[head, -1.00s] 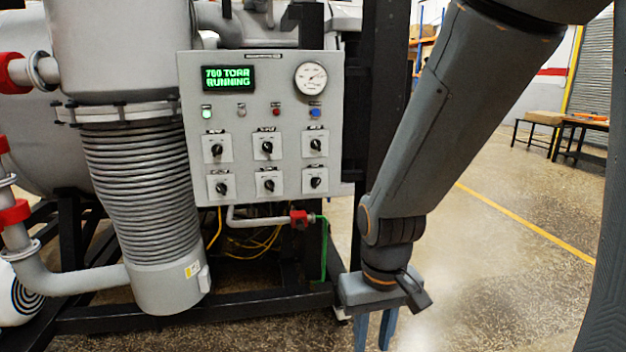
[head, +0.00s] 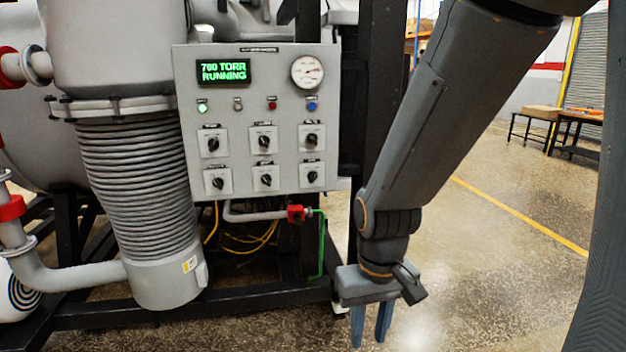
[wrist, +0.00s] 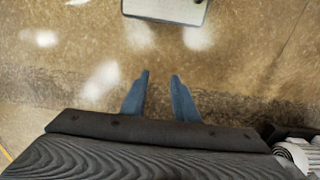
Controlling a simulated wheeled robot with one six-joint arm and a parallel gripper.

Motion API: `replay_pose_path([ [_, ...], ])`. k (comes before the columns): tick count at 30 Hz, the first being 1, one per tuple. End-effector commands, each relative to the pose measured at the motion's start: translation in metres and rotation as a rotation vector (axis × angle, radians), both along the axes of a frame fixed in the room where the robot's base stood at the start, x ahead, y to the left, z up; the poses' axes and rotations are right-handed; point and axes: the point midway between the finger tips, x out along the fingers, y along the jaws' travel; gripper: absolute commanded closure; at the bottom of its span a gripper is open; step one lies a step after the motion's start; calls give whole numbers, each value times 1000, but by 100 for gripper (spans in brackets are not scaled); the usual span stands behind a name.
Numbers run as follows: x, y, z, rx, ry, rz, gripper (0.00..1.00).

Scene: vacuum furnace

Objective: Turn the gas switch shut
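The control panel (head: 290,185) is a grey box on the furnace frame. It carries several black rotary switches in two rows: upper left (head: 213,144), upper middle (head: 264,142), upper right (head: 312,140), lower left (head: 218,183), lower middle (head: 266,180) and lower right (head: 312,177). Their labels are too small to read, so I cannot tell which is the gas switch. My gripper (head: 370,345) hangs below and right of the panel, pointing down, apart from it. In the wrist view, its two blue fingers (wrist: 160,75) are spread with only floor between them.
A green display (head: 223,72) reads 760 TORR RUNNING. A round gauge (head: 307,71) and several small lamps or buttons sit above the switches. A red-ended pipe (head: 295,214) is under the panel. A ribbed column (head: 135,185) stands left. Floor at right is clear up to a table (head: 575,135).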

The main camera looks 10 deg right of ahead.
Motion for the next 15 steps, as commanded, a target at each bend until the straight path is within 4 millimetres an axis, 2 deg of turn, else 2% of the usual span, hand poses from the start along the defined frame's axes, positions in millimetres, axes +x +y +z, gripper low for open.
replay_pose_path([
  [2,11,0,0,0,-27,-10,73],
  [5,47,0,0,4,-114,-40,73],
  [11,167,-1,9,38,-432,-148,73],
  [15,248,-1,23,89,-674,-224,73],
])
